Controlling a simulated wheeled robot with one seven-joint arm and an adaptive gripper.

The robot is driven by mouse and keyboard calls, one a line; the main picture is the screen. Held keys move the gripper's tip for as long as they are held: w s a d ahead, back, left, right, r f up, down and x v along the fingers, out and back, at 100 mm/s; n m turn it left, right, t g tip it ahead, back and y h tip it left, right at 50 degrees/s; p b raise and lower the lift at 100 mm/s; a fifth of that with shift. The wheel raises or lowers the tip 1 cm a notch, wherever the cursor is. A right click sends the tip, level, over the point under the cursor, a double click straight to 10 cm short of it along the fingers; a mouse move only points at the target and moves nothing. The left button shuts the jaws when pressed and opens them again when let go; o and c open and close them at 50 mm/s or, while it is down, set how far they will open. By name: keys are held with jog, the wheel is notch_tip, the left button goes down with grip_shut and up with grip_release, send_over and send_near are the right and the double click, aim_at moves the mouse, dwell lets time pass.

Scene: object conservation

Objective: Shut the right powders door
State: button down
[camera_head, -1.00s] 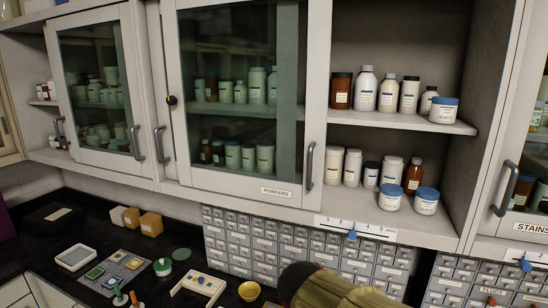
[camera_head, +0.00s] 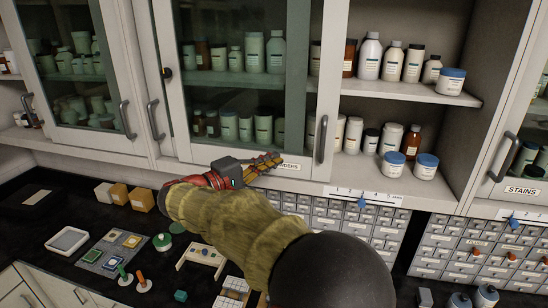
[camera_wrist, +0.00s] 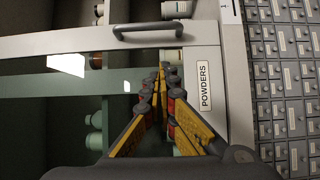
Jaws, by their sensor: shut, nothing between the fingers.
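The right powders door (camera_head: 233,158) is a white-framed glass panel with a grey bar handle (camera_head: 322,138) near its right edge. It stands over the left part of the cabinet, and the bay to its right is uncovered. The door also shows in the wrist view (camera_wrist: 232,70), with its handle (camera_wrist: 148,30) beyond my fingertips and the POWDERS label (camera_wrist: 205,78) beside them. My gripper (camera_head: 272,159) is shut and empty. It is in front of the door's lower rail, left of the handle, and partly hides the label. I cannot tell whether it touches the door.
White and brown bottles and blue-lidded jars (camera_head: 426,165) stand on the open bay's shelves (camera_head: 405,92). A blue slider (camera_head: 362,202) sits on a numbered strip below. Small drawers (camera_head: 340,232) line the wall underneath. A STAINS cabinet (camera_head: 522,190) is at right. The dark counter holds several small items.

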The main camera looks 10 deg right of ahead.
jog(key=p, duration=0.1)
send_near(306, 151)
notch_tip(306, 151, up, 3)
jog(key=d, duration=0.5)
jog(key=d+p, duration=0.1)
jog(key=d, duration=0.1)
jog(key=shift+w+f, duration=0.15)
jog(key=shift+w, duration=0.25)
jog(key=s+d+b, duration=0.4)
jog(key=d+b, duration=0.3)
jog(key=d, duration=0.5)
jog(key=s+d+b, duration=0.5)
jog(key=d+b, duration=0.3)
jog(key=d, duration=0.5)
jog(key=s+d+b, duration=0.5)
jog(key=d+b, duration=0.3)
jog(key=d, duration=0.4)
jog(key=shift+d, duration=0.35)
